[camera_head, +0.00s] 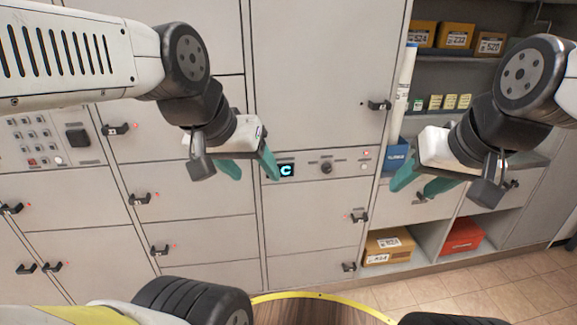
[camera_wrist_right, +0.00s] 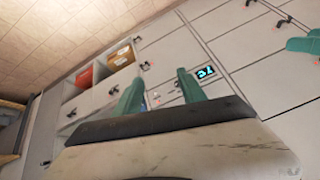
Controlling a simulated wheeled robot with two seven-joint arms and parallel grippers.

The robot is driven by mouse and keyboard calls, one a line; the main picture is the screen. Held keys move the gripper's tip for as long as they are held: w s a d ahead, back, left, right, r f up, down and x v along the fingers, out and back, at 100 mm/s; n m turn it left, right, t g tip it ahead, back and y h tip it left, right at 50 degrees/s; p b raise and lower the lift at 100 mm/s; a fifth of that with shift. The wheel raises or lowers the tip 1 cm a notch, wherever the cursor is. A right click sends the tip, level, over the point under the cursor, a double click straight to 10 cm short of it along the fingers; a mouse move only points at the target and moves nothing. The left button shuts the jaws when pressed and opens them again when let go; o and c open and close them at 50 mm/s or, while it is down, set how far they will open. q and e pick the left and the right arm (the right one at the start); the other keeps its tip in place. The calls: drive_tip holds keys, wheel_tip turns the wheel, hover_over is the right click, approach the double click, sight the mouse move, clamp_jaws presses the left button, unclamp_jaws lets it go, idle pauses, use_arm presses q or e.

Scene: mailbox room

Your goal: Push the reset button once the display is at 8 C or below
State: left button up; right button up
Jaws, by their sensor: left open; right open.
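The lit display (camera_head: 287,171) shows a blue "C" on the control strip in the head view; my left gripper's finger covers what lies left of it. In the right wrist view the display (camera_wrist_right: 206,72) is small and tilted, with a digit, possibly 7, beside the C. On the strip are a dark knob (camera_head: 326,167), a small red light (camera_head: 366,153) and a small pale round button (camera_head: 364,164); its label is too small to read. My left gripper (camera_head: 252,169) is open and empty in front of the display. My right gripper (camera_head: 420,188) is open and empty, right of the strip.
Grey locker doors with black handles surround the strip. A keypad panel (camera_head: 35,142) is at the left. Shelves at the right hold several boxes, a blue holder (camera_head: 396,156) with a white roll, and a red box (camera_head: 461,236). A round wooden top (camera_head: 315,312) is at the bottom.

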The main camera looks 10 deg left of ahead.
clamp_jaws()
idle(1.4)
